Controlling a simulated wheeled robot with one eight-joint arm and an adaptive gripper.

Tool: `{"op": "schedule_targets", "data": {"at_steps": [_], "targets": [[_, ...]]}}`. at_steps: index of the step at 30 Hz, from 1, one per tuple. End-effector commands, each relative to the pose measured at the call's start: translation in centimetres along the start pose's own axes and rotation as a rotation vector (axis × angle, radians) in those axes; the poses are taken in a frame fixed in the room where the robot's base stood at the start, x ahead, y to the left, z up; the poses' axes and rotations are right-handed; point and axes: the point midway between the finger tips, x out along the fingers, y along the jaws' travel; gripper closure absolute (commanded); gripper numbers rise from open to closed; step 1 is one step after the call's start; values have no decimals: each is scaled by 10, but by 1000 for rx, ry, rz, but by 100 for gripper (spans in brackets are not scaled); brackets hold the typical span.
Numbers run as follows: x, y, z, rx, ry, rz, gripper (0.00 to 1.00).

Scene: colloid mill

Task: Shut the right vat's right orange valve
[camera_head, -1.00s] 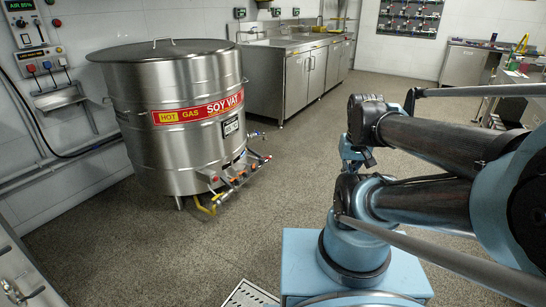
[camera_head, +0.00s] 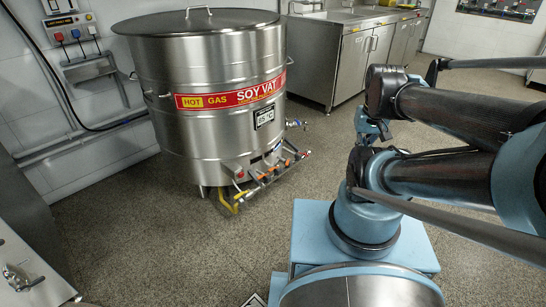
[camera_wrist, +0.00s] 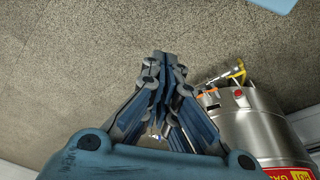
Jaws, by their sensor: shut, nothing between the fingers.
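A large steel soy vat (camera_head: 205,125) with a red and yellow label stands left of centre in the head view. Low on its right front is a pipe rail with small orange valves, a left one (camera_head: 262,179) and a right one (camera_head: 287,163). Their handle angles are too small to tell. The vat also shows at the right of the wrist view (camera_wrist: 245,125), with its lower fittings small and partly cut off from clear view. My gripper (camera_wrist: 158,58) is shut and empty in the wrist view, apart from the vat, over floor.
A yellow pipe (camera_head: 228,205) runs under the vat near the floor. A steel counter (camera_head: 350,65) stands behind it. A wall control box (camera_head: 72,30) is at upper left, and a steel cabinet (camera_head: 30,265) at lower left. The speckled floor between is clear.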

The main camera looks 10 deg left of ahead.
Motion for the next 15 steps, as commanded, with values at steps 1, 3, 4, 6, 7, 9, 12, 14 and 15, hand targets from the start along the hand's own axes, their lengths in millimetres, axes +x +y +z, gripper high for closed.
{"op": "schedule_targets", "data": {"at_steps": [1,3,4,6,7,9,12,14,15], "targets": [[0,0,0,0,0,0,100],[0,0,0,0,0,0,100],[0,0,0,0,0,0,100],[0,0,0,0,0,0,100],[0,0,0,0,0,0,100],[0,0,0,0,0,0,100],[0,0,0,0,0,0,100],[-6,0,6,-3,10,-1,100],[-8,-1,5,-6,12,-1,100]]}}
